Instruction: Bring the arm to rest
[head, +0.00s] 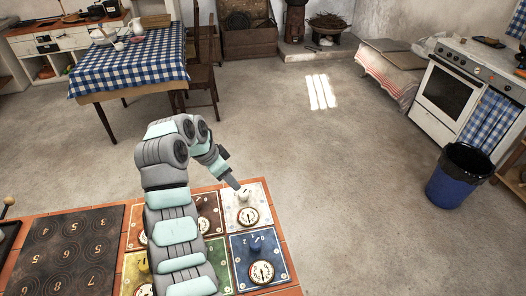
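My arm rises from the bottom of the head view over a panel of coloured squares and bends down to the right. My gripper (238,187) points down at the white square (263,194), right at or just above its pale knob (243,194). The fingers are too small to tell whether they are open, shut or touching the knob. Below the knob is a round dial (248,216). My arm hides part of the panel's middle.
A blue square (282,269) with a knob and dial lies in front of the white one. A yellow square (133,270) and a dark numbered board (66,250) lie left. A blue bin (452,180) stands right, a checked table (130,65) back left. The floor between is clear.

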